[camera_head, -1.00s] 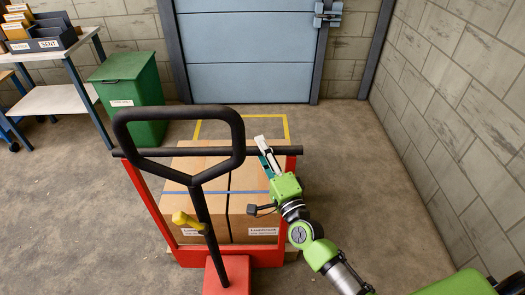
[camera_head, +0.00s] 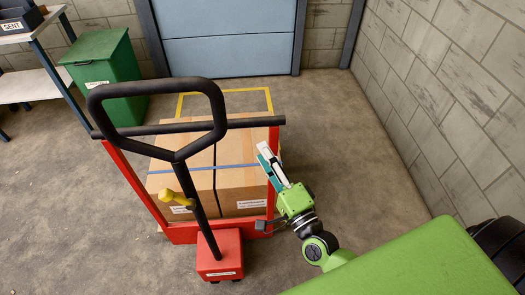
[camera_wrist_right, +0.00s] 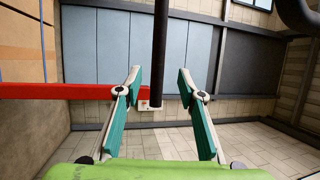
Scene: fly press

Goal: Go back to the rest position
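My right gripper (camera_head: 270,164) is at the right side of the red pallet truck (camera_head: 180,232), in front of the box's right edge in the head view. In the right wrist view its two green-lined fingers (camera_wrist_right: 159,80) stand apart with nothing held between them. A dark upright bar and a red bar of the truck (camera_wrist_right: 80,91) show behind and between the fingers there. I cannot tell how close they are. The truck's black loop handle (camera_head: 157,85) stands upright, apart from the gripper. My left gripper is not in view.
A strapped cardboard box (camera_head: 240,185) sits on the truck. A green bin (camera_head: 105,75) and a table (camera_head: 28,85) stand at the back left. A block wall (camera_head: 440,100) runs along the right. Floor is open between truck and wall.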

